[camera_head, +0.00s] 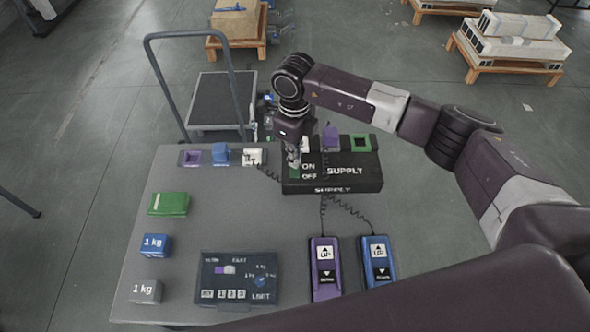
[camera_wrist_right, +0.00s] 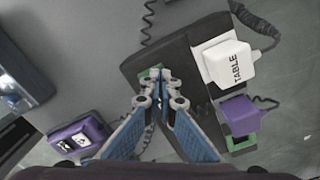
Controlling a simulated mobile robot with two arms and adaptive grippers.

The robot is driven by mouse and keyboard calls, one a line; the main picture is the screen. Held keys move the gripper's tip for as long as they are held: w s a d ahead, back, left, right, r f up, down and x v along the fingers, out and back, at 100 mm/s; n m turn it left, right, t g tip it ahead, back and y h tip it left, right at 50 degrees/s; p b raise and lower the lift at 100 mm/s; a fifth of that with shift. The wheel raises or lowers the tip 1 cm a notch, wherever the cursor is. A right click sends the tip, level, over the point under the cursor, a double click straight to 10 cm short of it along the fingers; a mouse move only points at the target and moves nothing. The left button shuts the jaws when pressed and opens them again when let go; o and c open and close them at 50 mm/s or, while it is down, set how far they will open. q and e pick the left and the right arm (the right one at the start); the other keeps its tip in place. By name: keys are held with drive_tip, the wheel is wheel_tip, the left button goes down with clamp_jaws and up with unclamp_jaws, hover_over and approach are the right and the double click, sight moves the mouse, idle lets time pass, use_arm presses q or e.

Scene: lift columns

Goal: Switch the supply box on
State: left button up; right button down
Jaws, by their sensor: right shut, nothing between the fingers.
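The black supply box (camera_head: 345,173) stands at the back edge of the grey table, with SUPPLY lettering and ON and OFF marks on its top. It also shows in the right wrist view (camera_wrist_right: 180,95). My right gripper (camera_head: 294,165) is shut and empty, pointing down at the box's left part beside the ON and OFF marks. In the right wrist view its closed fingertips (camera_wrist_right: 160,78) are over a green part (camera_wrist_right: 150,73), which they partly hide. I cannot tell whether they touch it. The switch's position is hidden. My left gripper is not in view.
A white TABLE plug (camera_wrist_right: 228,64) and a purple plug (camera_wrist_right: 238,113) sit on the box. Purple (camera_head: 325,268) and blue (camera_head: 376,262) handsets, a dark control panel (camera_head: 240,292), weights (camera_head: 156,245) and a green block (camera_head: 169,204) lie on the table (camera_head: 225,210). A trolley (camera_head: 222,100) stands behind.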

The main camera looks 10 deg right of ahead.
drive_tip(key=shift+f+b, duration=0.35)
drive_tip(key=shift+f, duration=0.15)
drive_tip(key=shift+r+p, duration=1.7)
drive_tip(key=shift+r, duration=1.85)
drive_tip(key=shift+s+f, duration=0.1)
